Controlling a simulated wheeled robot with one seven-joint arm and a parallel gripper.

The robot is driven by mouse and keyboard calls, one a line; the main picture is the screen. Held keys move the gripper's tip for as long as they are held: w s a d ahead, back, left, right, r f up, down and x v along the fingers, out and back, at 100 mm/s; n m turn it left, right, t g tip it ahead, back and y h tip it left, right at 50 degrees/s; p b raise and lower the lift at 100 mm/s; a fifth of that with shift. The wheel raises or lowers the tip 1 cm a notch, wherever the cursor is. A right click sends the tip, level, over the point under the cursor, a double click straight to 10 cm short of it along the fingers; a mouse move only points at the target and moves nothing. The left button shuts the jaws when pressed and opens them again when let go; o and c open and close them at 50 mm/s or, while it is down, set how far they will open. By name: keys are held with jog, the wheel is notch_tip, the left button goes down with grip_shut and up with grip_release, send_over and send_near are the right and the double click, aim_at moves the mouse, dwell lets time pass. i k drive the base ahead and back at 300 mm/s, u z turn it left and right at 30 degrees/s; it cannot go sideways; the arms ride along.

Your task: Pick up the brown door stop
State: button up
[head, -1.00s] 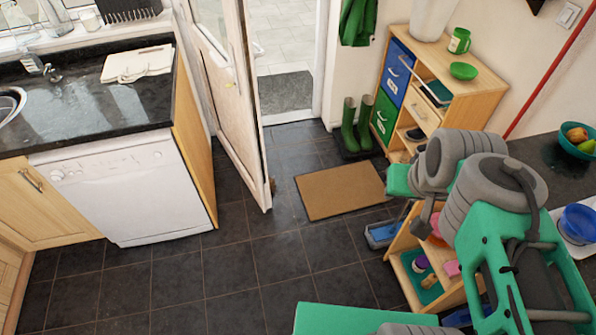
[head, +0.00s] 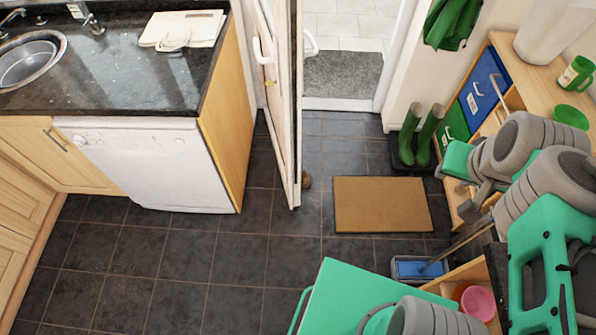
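The brown door stop (head: 307,181) is a small brown lump on the dark tiled floor. It sits at the foot of the open white door (head: 284,110), close to its edge on the right side; part of it may be hidden by the door. My gripper (head: 474,200) appears at the right as grey parts at the end of my folded arm, well to the right of the door stop and apart from it. Its fingers are too unclear to tell whether they are open or shut.
A brown doormat (head: 382,204) lies right of the door stop. Green boots (head: 420,137) stand behind it. A blue dustpan-like tray (head: 418,268) with a long handle lies nearer. A white dishwasher (head: 150,165) and counter stand left. Tiled floor in front of the door is clear.

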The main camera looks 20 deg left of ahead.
aim_at(305, 177)
jog(key=u, duration=0.55)
jog(key=i, duration=0.8)
jog(key=u, duration=1.4)
jog(key=i, duration=0.35)
jog(key=u, duration=0.3)
